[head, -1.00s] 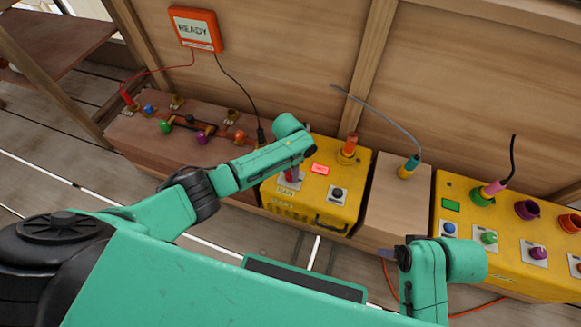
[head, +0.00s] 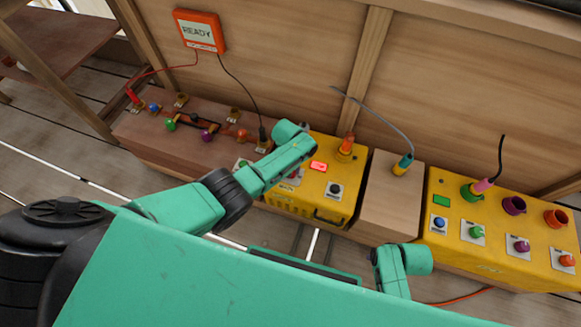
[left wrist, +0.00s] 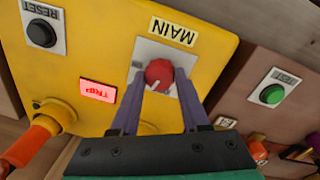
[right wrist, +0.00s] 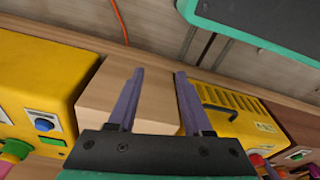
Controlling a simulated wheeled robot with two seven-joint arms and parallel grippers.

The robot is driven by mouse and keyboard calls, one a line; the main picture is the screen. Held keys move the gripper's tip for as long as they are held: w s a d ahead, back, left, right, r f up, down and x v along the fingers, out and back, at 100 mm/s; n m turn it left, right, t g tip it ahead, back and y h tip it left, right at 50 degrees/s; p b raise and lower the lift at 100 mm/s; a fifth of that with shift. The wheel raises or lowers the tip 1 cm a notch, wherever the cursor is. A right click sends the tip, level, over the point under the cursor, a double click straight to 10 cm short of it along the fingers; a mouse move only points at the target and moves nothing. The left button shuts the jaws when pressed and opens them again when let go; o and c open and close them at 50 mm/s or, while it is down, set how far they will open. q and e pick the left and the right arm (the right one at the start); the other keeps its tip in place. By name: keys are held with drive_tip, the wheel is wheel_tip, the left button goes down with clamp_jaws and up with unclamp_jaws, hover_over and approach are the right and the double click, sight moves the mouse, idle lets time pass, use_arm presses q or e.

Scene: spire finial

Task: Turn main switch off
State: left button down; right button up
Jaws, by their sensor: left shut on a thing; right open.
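The main switch is a red round knob (left wrist: 159,76) with a pale pointer line, on a white plate below the MAIN label (left wrist: 174,32), which shows upside down in the left wrist view. It sits on the yellow box (head: 318,201), mostly behind my left arm in the head view. My left gripper (left wrist: 160,84) is shut on the knob, one purple finger on each side. A lit red TRIP lamp (left wrist: 98,91) is beside it; it also shows in the head view (head: 318,166). My right gripper (right wrist: 159,73) is open and empty, above a plain wooden block.
A black RESET button (left wrist: 41,33) is on the same box, and a green TEST button (left wrist: 272,95) is on the neighbouring brown box. A second yellow box (head: 500,250) with several coloured knobs stands right of the wooden block (head: 392,205).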

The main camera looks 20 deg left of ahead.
use_arm(q)
drive_tip(key=shift+n+p, duration=0.3)
drive_tip(key=shift+n, duration=1.2)
use_arm(e)
drive_tip(key=shift+s+d+f, duration=0.2)
drive_tip(key=shift+s+f, duration=0.15)
drive_tip(key=shift+f, duration=0.5)
use_arm(q)
drive_tip(key=shift+c, duration=2)
unclamp_jaws()
